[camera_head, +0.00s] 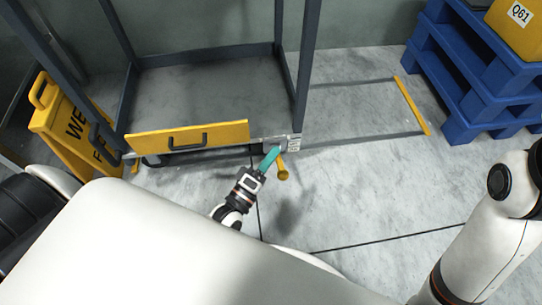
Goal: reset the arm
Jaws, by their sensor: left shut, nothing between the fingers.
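My left gripper (271,157) shows near the middle of the head view, with teal fingers pointing up and to the right. Its fingers are shut with nothing between them. They are close to the front right post of the dark metal frame (304,75) and beside a yellow knob-ended part (283,173); I cannot tell whether they touch. Most of my left arm is hidden behind my white body. My right arm comes in at the right edge and runs down to the bottom edge; its gripper is out of view.
A yellow panel with a dark handle (188,138) crosses the frame's front. A yellow wet-floor sign (62,125) stands at left. Blue pallets (470,75) carry a yellow box labelled Q61 (515,22) at upper right. The marble floor (345,195) at centre right is clear.

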